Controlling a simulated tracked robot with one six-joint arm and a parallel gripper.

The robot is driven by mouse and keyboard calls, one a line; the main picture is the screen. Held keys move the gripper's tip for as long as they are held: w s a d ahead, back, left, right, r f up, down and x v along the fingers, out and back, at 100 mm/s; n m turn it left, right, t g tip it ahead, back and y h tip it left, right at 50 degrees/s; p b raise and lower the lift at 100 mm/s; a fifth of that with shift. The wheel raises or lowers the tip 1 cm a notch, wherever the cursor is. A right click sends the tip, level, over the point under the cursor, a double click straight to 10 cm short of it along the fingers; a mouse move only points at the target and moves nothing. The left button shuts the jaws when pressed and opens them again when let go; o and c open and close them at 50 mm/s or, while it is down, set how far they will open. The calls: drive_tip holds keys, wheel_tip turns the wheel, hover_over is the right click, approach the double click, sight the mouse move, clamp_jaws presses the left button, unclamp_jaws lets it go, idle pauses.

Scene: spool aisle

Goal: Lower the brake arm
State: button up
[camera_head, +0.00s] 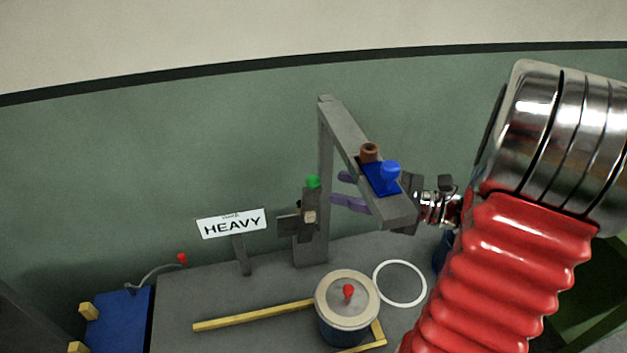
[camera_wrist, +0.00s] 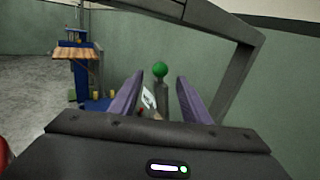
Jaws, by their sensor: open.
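The brake arm seems to be the short grey upright lever (camera_head: 309,205) with a green knob (camera_head: 313,181) on top, beside the grey post (camera_head: 324,180). The green knob (camera_wrist: 160,69) and the lever's upper part (camera_wrist: 161,98) also show in the wrist view, standing upright. My gripper (camera_head: 339,188) is open, its two purple fingers pointing left toward the lever from the right. In the wrist view my gripper (camera_wrist: 159,82) has the knob framed between its fingers, seemingly beyond the tips. I see no contact. The lever's lower end is partly hidden.
A HEAVY sign (camera_head: 232,223) stands left. On the bench are a drum (camera_head: 347,335) with a red knob, a white ring (camera_head: 423,295) and yellow rails (camera_head: 252,316).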

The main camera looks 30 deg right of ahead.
sight(313, 181)
drive_tip(key=shift+x, duration=3.95)
drive_tip(key=shift+c, duration=0.3)
clamp_jaws()
